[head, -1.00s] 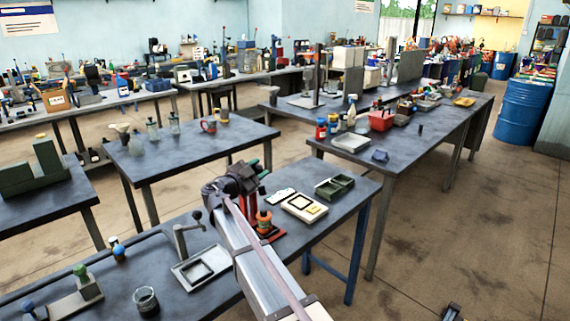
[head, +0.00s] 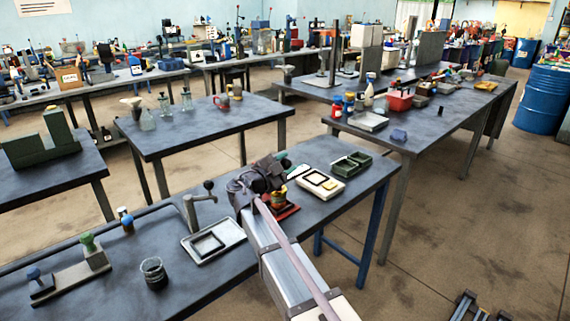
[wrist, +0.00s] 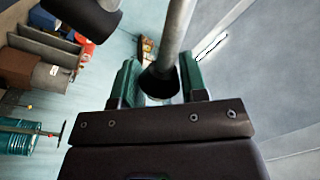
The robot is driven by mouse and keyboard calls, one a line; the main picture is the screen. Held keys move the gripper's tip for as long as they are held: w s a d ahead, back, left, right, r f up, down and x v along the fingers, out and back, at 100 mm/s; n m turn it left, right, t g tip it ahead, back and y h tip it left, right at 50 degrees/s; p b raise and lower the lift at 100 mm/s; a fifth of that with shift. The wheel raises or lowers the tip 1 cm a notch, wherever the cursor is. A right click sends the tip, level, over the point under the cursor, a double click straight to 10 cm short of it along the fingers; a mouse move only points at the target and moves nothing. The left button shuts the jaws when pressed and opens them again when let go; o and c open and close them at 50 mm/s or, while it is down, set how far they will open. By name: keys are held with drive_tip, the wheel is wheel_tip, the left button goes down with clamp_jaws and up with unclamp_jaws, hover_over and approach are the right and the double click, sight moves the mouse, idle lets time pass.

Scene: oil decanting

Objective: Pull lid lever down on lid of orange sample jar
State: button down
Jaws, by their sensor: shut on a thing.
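The orange sample jar (head: 278,196) stands upright on a red base (head: 287,211) on the near table, partly hidden by my arm and wrist. My gripper (head: 285,162) is just above and behind it, its green fingers partly hidden by the dark wrist. In the wrist view my gripper (wrist: 160,85) has its two green fingers either side of a grey rod with a dark end, which I take for the lid lever (wrist: 172,45). It is shut on that rod. The lid itself is hidden in both views.
A white-framed tray (head: 213,241) with a crank stand lies left of my arm. A pale device (head: 320,185) and a green two-part box (head: 352,166) are right of the jar. A dark glass beaker (head: 154,273) stands near the front edge.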

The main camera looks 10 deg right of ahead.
idle(0.4)
drive_tip(key=c, duration=0.7)
unclamp_jaws()
drive_tip(key=shift+o, duration=0.2)
drive_tip(key=v, duration=0.7)
drive_tip(key=shift+s+a+b, duration=0.2)
drive_tip(key=shift+b, duration=0.1)
